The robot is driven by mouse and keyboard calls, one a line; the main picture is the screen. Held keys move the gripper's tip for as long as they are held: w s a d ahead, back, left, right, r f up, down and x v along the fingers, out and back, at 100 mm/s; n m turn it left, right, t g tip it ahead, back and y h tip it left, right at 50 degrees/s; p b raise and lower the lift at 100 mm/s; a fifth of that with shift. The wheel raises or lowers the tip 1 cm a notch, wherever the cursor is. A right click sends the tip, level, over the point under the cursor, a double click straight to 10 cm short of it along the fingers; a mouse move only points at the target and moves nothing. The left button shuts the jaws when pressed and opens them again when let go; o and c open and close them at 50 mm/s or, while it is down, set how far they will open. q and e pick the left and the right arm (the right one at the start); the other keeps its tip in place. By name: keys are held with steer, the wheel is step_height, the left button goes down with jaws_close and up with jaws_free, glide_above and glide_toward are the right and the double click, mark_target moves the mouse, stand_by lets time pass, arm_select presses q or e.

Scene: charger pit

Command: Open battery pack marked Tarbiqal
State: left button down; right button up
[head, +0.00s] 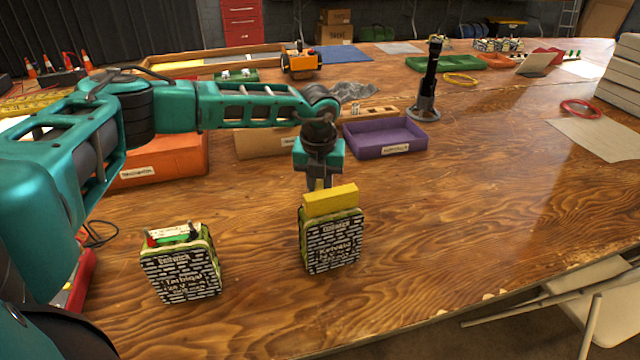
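The battery pack marked Tarbiqal (182,276) stands upright on the table at the lower left. Its top shows red, green and dark parts, with no yellow piece over them. A second pack with a similar label (332,245) stands to its right; its name is hard to read. A yellow block (330,200) is at the top of this second pack; I cannot tell whether it rests on it. My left gripper (318,186) points down just behind the yellow block. Its fingertips are hidden by the block, so its grip does not show. My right gripper is out of view.
A purple tray (384,137), an orange bin (160,160) and a tan bin (262,143) stand behind the packs. A dark upright tool (430,75) stands farther back. The table right of the second pack is clear. A chair (590,300) is at the lower right.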

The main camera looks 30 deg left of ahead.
arm_select(q)
steer(key=shift+f, duration=0.2)
steer(key=c, duration=1)
jaws_free()
steer(key=shift+r, duration=0.1)
steer(key=shift+o, duration=0.2)
